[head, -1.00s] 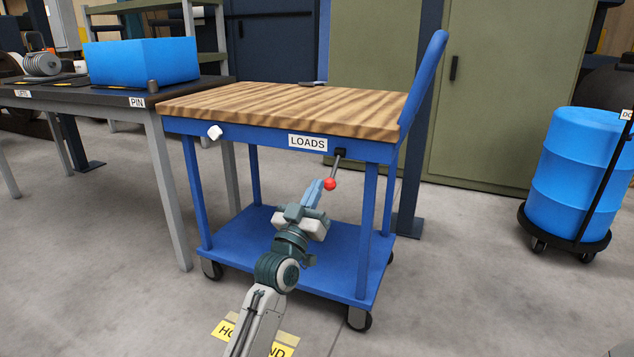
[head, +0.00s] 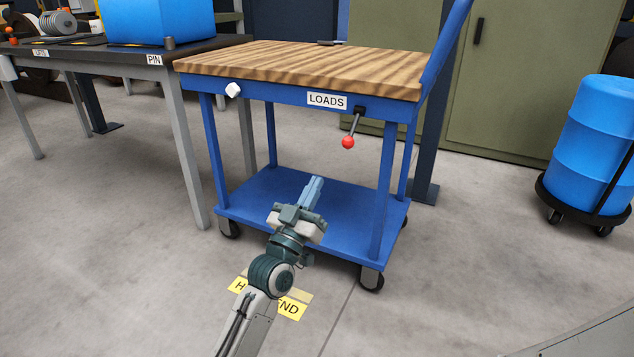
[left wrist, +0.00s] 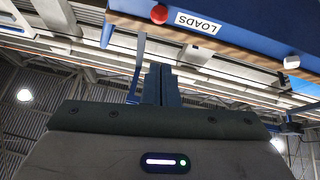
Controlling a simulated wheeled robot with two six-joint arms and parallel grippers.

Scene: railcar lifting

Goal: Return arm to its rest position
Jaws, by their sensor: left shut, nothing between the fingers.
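My left arm reaches in from the bottom of the head view. Its gripper (head: 314,188) is shut and empty, in front of the blue cart (head: 345,222) and over its lower shelf in the picture. The gripper fingers also show in the left wrist view (left wrist: 160,85). The cart's lever with a red ball knob (head: 348,142) hangs under the LOADS label (head: 327,100), above and right of the gripper and apart from it. The red knob shows in the left wrist view too (left wrist: 159,14). My right gripper is not in view.
A dark-topped table with a PIN label (head: 154,60) and a blue box (head: 160,22) stands at the left. A blue drum (head: 590,130) on a wheeled dolly stands at the right. Yellow floor labels (head: 290,308) lie near my arm.

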